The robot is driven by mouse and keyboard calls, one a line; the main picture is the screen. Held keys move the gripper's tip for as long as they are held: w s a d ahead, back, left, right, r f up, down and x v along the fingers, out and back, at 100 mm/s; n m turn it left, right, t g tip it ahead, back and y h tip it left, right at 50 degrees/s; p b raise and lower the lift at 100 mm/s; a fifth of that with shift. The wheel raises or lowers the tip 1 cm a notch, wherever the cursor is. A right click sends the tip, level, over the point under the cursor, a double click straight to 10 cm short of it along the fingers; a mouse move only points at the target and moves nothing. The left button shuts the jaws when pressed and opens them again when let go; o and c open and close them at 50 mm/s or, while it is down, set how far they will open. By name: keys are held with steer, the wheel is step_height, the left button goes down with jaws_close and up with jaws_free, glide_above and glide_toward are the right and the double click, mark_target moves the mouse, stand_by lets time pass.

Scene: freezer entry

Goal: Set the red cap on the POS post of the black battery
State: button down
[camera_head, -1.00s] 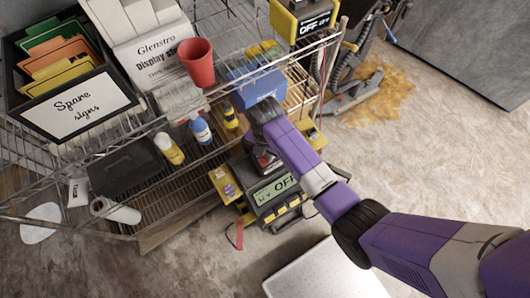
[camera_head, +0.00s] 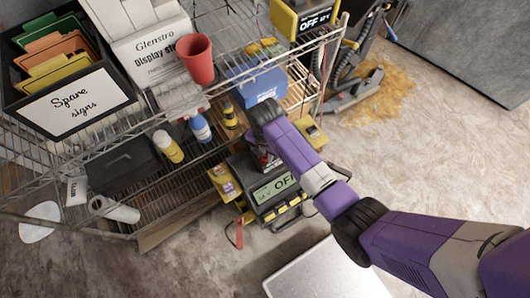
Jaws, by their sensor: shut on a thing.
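My gripper (camera_head: 267,160) points down at the end of my purple arm, just above a dark charger-like unit (camera_head: 262,187) with a green "OFF" display and yellow buttons. The gripper is small and partly hidden by my wrist. It is shut on a small reddish piece, which looks like the red cap; its outline is unclear. I cannot make out the black battery or its POS post for sure; my wrist and gripper cover part of the area around the unit. Whether the held piece touches anything below cannot be told.
A wire shelf (camera_head: 75,152) fills the left, with a red cup (camera_head: 196,60), a blue box (camera_head: 262,88), a black box (camera_head: 122,165), bottles and a sign bin (camera_head: 80,104). A pale panel (camera_head: 325,275) is at the bottom. The floor (camera_head: 430,160) at right is open.

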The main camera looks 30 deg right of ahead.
steer(key=shift+f, duration=0.4)
steer(key=c, duration=1.1)
jaws_free()
steer(key=shift+o, duration=0.2)
steer(key=shift+r+b, duration=0.35)
steer(key=shift+r, duration=3.6)
